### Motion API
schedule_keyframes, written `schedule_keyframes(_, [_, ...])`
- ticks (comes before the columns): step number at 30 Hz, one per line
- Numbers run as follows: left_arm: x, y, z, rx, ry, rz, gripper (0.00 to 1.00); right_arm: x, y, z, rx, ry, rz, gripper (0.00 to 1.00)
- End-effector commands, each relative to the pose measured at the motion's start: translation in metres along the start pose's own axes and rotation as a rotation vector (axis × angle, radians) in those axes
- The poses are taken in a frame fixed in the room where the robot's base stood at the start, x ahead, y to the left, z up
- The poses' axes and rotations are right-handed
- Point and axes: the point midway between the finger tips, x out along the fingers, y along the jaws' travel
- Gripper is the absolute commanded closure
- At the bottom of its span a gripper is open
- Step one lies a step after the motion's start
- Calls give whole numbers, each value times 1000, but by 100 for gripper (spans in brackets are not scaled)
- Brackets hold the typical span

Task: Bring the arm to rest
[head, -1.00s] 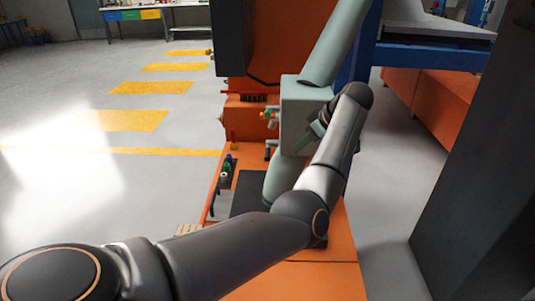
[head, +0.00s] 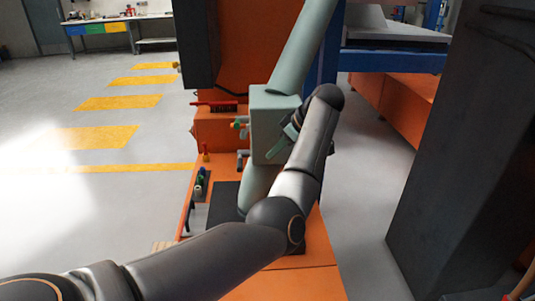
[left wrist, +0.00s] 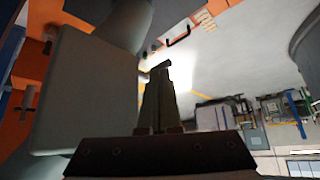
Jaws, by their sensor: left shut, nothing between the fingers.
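My left arm (head: 305,165) comes in from the lower left of the head view, bends at the elbow and reaches up in front of a grey-green box with pipes (head: 268,105). In the left wrist view, the gripper's fingers (left wrist: 163,68) are together and empty. The box (left wrist: 85,90) fills the left of that view, beside the fingers. My right gripper is not in view.
An orange machine base (head: 300,280) lies under the arm, with small bottles (head: 200,182) at its left edge. A dark column (head: 450,150) stands on the right and a blue frame (head: 395,58) behind. Open floor (head: 80,215) lies left, with a workbench (head: 105,25) far back.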

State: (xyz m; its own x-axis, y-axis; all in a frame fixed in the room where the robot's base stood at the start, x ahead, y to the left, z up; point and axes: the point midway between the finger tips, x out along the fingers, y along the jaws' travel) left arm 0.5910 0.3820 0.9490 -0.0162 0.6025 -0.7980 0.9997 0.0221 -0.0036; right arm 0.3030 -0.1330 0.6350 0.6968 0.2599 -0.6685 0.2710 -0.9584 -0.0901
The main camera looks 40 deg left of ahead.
Motion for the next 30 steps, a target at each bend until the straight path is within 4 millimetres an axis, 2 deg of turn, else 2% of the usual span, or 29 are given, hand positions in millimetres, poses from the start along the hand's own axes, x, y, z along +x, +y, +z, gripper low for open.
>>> schedule_keyframes(7, [3,0,1,4,1,1,100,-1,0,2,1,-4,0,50])
schedule_keyframes(10, [17,0,7,33,6,12,100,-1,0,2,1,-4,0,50])
schedule_keyframes(14, [54,0,24,125,26,58,100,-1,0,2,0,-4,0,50])
schedule_keyframes(18, [101,-3,50,268,59,141,100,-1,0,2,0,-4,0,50])
schedule_keyframes(21, [129,-8,70,377,86,208,100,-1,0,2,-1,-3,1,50])
schedule_keyframes(27, [172,-27,117,607,136,354,100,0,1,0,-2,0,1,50])
schedule_keyframes(30, [186,-41,146,725,154,436,100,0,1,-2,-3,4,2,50])
